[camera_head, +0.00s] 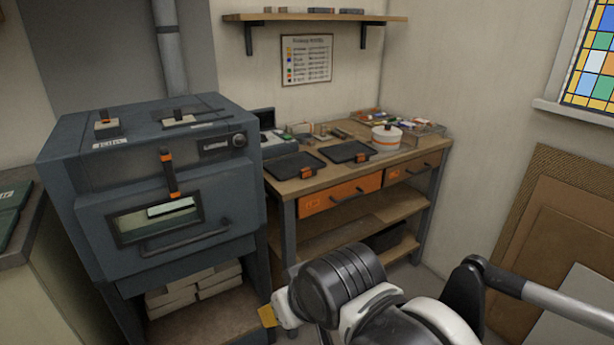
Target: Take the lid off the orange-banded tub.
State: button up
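The orange-banded tub (386,141) is a small white round tub. It stands upright on the back right part of the wooden workbench. Its pale lid (387,130) sits on top with a small dark knob. My arm fills the bottom of the view, well in front of the bench and apart from the tub. A small yellow-tipped part (267,316) at its left end may belong to my gripper. The fingers are not clear enough to tell whether they are open or shut, and I see nothing held.
The workbench (405,156) also holds two dark trays (350,152), jars and a clear box (425,129) close to the tub. A grey kiln (150,180) stands left of it. A shelf (315,17) hangs above. Boards (545,240) lean on the right wall.

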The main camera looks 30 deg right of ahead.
aim_at(386, 132)
jog(key=z, duration=1.4)
